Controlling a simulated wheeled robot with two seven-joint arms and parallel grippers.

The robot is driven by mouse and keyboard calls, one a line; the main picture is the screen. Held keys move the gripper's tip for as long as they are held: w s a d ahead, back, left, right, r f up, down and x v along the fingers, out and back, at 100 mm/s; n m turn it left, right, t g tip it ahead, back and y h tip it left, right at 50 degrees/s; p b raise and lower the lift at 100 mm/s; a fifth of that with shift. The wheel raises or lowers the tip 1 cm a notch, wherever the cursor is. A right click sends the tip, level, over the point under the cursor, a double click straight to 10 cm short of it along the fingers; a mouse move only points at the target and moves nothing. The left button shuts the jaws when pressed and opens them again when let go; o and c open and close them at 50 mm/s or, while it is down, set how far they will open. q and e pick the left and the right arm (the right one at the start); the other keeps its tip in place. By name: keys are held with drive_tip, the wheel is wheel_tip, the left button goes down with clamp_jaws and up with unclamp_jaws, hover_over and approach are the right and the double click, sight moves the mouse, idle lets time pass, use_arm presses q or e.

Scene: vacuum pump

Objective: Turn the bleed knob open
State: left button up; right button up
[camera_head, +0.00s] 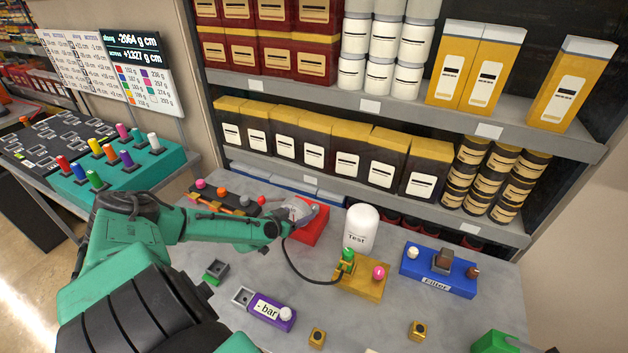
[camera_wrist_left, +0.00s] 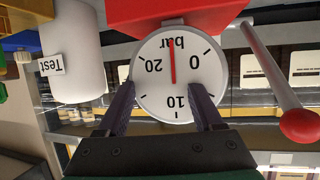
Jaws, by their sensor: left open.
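A red box (camera_head: 312,226) stands at the back of the grey bench and carries a round white gauge marked bar (camera_wrist_left: 165,95). My left gripper (camera_wrist_left: 163,105) is open, with its dark fingers on either side of the gauge's lower half in the left wrist view. I cannot tell whether they touch it. A pale rod with a red knob (camera_wrist_left: 300,125) juts from the red box beside the gauge. No knob is labelled bleed. Candidates include this red knob and a pink knob (camera_head: 378,272) on a yellow block (camera_head: 360,287). My right gripper is not in view.
A white cylinder marked Test (camera_head: 361,228) stands right of the red box. A black hose (camera_head: 296,268) runs to the yellow block. Loaded shelves (camera_head: 380,190) rise behind.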

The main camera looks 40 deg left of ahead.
sight(313, 208)
use_arm(q)
drive_tip(key=x, duration=0.6)
drive_tip(key=shift+d, duration=0.1)
drive_tip(key=shift+x, duration=1.15)
drive_tip(key=shift+s, duration=0.3)
drive_tip(key=shift+c, duration=0.9)
drive_tip(key=shift+w, duration=0.1)
clamp_jaws()
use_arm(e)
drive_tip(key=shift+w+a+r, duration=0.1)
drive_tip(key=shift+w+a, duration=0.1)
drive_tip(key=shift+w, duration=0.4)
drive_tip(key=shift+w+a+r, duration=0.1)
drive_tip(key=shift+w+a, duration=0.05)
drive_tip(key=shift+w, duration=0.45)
